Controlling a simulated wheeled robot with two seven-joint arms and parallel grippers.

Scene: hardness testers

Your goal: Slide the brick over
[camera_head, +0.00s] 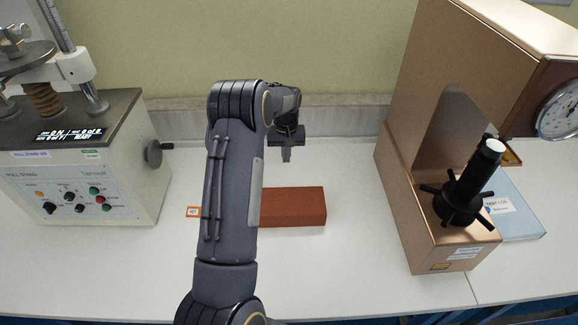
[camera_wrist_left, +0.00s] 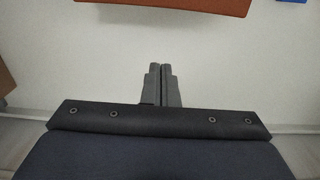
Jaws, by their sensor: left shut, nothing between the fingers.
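The red-brown brick (camera_head: 300,206) lies flat on the white table in the head view, its long side running left to right. My left arm covers its left part. In the left wrist view, a strip of the brick (camera_wrist_left: 170,4) shows at the top edge. My left gripper (camera_head: 287,158) points down behind the brick, on the wall side, and is apart from it. Its fingers (camera_wrist_left: 162,68) are shut together with nothing between them, with bare table between the fingertips and the brick. My right gripper is not in view.
A pull stand (camera_head: 75,165) stands at the left, and a copper-coloured hardness tester (camera_head: 400,190) at the right. A small orange-edged tag (camera_head: 193,212) lies left of the brick. Table between brick and tester is clear.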

